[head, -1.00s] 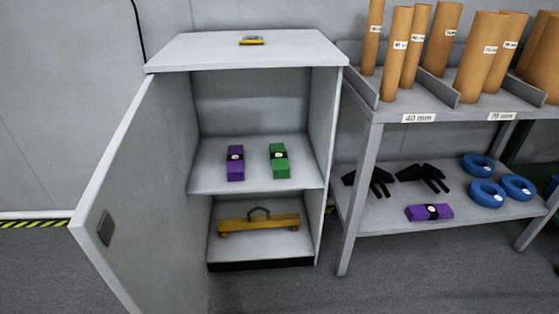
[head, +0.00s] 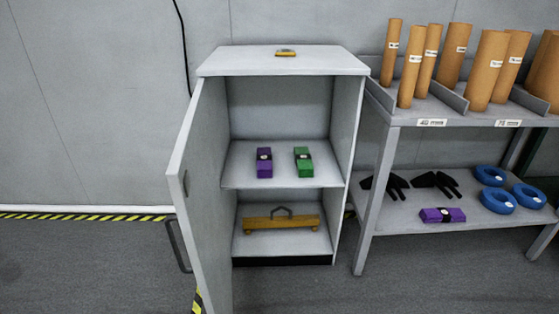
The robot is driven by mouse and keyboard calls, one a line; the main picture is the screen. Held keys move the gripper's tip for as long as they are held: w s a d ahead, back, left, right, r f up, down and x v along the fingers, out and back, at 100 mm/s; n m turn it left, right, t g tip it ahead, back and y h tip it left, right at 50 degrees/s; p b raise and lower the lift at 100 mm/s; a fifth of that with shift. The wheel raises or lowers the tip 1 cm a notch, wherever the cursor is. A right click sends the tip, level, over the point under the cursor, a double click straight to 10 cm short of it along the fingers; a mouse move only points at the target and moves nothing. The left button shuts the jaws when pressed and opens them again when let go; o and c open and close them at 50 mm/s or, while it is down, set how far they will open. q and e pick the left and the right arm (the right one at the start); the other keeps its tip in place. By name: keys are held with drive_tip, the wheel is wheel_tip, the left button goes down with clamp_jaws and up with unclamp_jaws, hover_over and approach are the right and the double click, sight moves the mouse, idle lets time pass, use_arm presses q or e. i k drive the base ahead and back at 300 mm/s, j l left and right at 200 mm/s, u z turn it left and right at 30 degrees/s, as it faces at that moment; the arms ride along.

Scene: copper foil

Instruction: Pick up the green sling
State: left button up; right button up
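The green sling (head: 304,161) is a folded green bundle with a black band and a pale round label. It lies on the middle shelf of an open grey cabinet (head: 282,62), on the right side of that shelf. A similar purple sling (head: 264,163) lies to its left, apart from it. Neither of my grippers shows in the head view.
The cabinet door (head: 201,190) stands open on the left. A yellow lifting beam (head: 282,222) lies on the cabinet's lower shelf. Floor at left is clear.

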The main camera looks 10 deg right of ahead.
sight(303, 161)
drive_tip(key=i+l+u, duration=0.15)
drive_tip(key=l+u, duration=0.65)
drive_tip(key=l+z, duration=0.4)
drive_tip(key=i+l+z, duration=0.2)
drive_tip(key=l+z, duration=0.15)
drive_tip(key=l, duration=0.25)
